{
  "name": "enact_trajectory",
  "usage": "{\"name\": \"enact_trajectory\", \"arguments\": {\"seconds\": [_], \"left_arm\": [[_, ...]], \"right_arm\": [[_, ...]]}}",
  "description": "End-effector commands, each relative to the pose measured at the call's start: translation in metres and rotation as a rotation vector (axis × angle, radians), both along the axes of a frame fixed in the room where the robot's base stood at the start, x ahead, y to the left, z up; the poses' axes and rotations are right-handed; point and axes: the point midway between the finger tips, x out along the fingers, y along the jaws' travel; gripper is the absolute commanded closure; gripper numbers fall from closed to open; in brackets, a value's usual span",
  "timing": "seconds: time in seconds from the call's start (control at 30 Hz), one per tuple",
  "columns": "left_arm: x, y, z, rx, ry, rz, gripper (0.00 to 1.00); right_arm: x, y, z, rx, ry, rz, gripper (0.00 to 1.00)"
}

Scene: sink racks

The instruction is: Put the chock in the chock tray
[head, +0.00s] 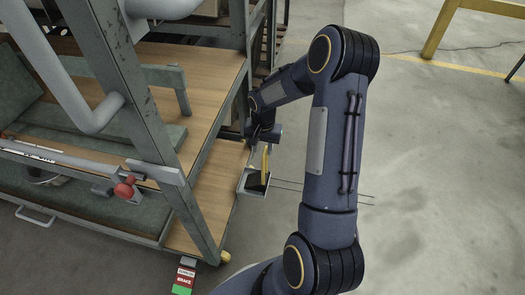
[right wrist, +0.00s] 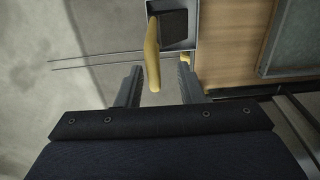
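A yellow, elongated chock (head: 265,162) shows at the small grey tray on the cart's right side; I take this tray for the chock tray (head: 241,183). In the right wrist view the chock (right wrist: 152,62) overlaps the rim of the tray (right wrist: 193,14), which has a dark interior or block inside. I cannot tell whether the chock rests in it. My right gripper (head: 264,142) is just above the tray. In the right wrist view its fingers (right wrist: 160,78) are spread, with the chock showing between them and clear space at the right finger. My left gripper is not in view.
The cart has wooden shelves (head: 205,195), green-grey padded panels and a dark frame post (head: 150,120). A red knob (head: 125,189) and a brake tag (head: 185,275) are at its front.

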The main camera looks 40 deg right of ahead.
Motion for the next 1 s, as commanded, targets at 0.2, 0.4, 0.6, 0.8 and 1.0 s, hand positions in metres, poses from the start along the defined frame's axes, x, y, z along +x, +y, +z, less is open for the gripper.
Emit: {"name": "enact_trajectory", "arguments": {"seconds": [0.2,0.4,0.6,0.8,1.0], "left_arm": [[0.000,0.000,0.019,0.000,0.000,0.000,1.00],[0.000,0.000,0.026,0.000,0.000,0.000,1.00],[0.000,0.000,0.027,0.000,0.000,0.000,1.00],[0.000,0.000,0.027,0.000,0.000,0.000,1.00],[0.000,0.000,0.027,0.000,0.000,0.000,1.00]], "right_arm": [[0.000,-0.001,0.052,-0.002,-0.003,0.000,0.66],[-0.001,-0.001,0.076,0.000,-0.001,-0.001,0.66],[-0.009,0.009,0.107,0.008,-0.036,0.040,0.66],[-0.052,0.050,0.178,0.043,-0.162,0.199,0.66],[-0.116,0.100,0.227,0.080,-0.318,0.397,0.66]]}}
